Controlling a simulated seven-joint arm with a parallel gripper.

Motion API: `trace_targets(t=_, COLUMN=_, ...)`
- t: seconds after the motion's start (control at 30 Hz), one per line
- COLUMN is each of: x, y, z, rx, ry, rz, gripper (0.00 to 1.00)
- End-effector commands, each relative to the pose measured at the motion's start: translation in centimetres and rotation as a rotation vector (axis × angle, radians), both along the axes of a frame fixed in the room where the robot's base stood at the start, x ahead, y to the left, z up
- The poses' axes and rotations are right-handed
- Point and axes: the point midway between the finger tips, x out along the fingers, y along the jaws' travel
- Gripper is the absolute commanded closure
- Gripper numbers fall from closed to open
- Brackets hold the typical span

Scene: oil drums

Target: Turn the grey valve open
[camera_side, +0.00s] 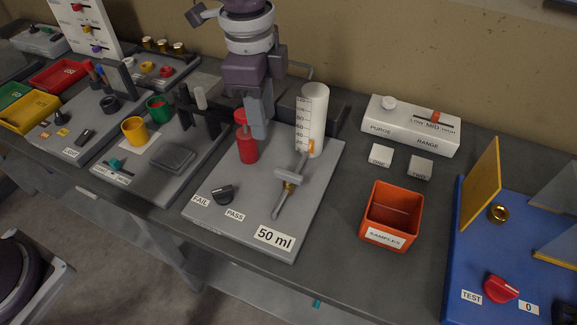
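The grey valve (290,177) sits on the light grey board labelled 50 ml (318,205). It has a flat grey cross handle on a brass-coloured stem, and a grey pipe slanting down toward the board's front. The pipe meets the foot of a white graduated cylinder (316,110), which has an orange marker low on its scale. My gripper (259,128) points down over the back of the board, behind and left of the valve and apart from it. Its fingers look like one block from this side, so their opening cannot be told.
A red bottle (247,143) stands close beside my gripper on the left. A dark knob (222,194) sits between FAIL and PASS labels. An orange SAMPLES box (392,214) stands right of the board, with bare bench between them.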

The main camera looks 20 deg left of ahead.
Motion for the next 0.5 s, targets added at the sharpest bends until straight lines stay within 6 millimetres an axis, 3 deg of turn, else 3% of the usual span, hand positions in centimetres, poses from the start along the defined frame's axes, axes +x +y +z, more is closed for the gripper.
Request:
trace_targets(t=0.03, x=0.5, y=-1.6, z=-2.2, rx=0.014, ry=0.024, rz=-0.072, gripper=0.65)
trace_targets(t=0.17, x=0.9, y=-4.0, z=-5.4, rx=0.031, ry=0.053, rz=-0.194, gripper=0.65)
trace_targets(t=0.5, x=0.9, y=-4.2, z=-11.3, rx=0.035, ry=0.060, rz=-0.212, gripper=0.65)
